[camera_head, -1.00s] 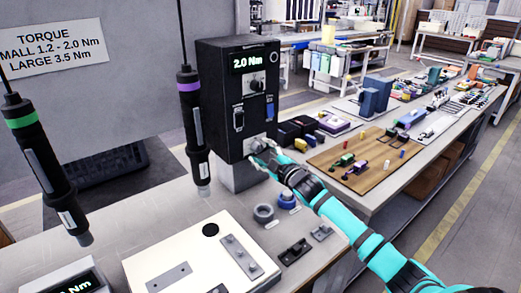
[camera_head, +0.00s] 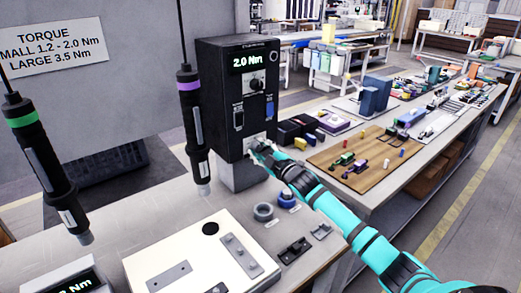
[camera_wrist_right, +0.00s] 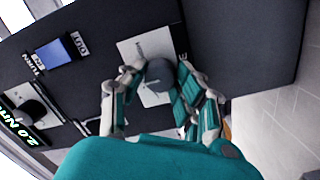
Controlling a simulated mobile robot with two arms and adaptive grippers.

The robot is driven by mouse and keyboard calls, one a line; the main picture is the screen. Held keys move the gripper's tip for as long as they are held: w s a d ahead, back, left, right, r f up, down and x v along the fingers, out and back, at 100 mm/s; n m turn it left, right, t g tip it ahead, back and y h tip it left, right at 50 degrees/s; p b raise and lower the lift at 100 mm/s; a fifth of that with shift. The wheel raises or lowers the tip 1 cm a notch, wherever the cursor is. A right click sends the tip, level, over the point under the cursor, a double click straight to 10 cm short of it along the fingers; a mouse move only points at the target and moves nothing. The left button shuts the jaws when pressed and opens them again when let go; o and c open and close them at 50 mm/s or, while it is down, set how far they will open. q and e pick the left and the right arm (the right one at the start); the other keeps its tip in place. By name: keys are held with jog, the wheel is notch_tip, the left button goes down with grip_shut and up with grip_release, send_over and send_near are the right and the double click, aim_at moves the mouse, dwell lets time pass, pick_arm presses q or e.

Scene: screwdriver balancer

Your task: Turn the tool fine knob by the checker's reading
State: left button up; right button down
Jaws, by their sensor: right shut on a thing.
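The black tool controller (camera_head: 217,105) stands upright on the bench, and its green display (camera_head: 254,61) reads 2.0 Nm. My right gripper (camera_head: 258,150) is at the lower front of this box. In the right wrist view a dark round knob (camera_wrist_right: 159,75) sits on a pale marked plate (camera_wrist_right: 130,49). My right gripper (camera_wrist_right: 151,79) is shut on this knob, one finger on each side. The checker (camera_head: 70,284) is cut off at the bottom left edge; only "Nm" and part of a digit show. My left gripper is not in view.
Two hanging screwdrivers, one with a green band (camera_head: 50,178) and one with a purple band (camera_head: 195,122), hang left of the controller. A white plate (camera_head: 150,262) lies in front. A torque sign (camera_head: 52,48) is on the wall. Small dark boxes (camera_head: 289,133) stand right of the controller.

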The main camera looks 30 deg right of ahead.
jog(key=shift+r+m+p, duration=0.1)
jog(key=shift+m+p, duration=1)
jog(key=shift+m, duration=0.1)
jog(key=m+p, duration=0.2)
jog(key=m, duration=0.1)
jog(key=shift+g, duration=0.3)
jog(key=m+p, duration=0.1)
jog(key=m, duration=0.2)
jog(key=shift+y, duration=0.4)
jog(key=shift+m, duration=1.6)
jog(key=c, duration=0.9)
grip_release()
jog(key=shift+c, duration=0.2)
